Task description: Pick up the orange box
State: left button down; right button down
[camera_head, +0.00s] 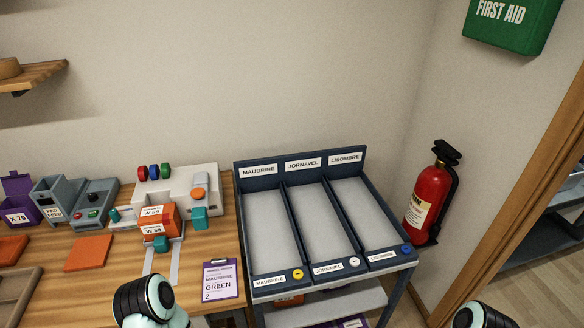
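An orange box (170,221) with white "W 59" labels sits in the white press machine (206,178) on the wooden table. A teal block (161,244) shows in front of the box, and more teal parts flank it. Part of my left arm shows at the bottom edge, below the box, and part of my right arm shows at the bottom right. Neither gripper's fingers are in view.
A purple box (20,217) labelled "X 79", grey machines, a flat orange piece (88,253) and a clipboard (220,280) are on the table (110,290). A three-lane rack (318,268) with empty top lanes stands right. A fire extinguisher (427,197) is beyond it.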

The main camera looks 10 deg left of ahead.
aim_at(156, 221)
jog(key=u, duration=1.35)
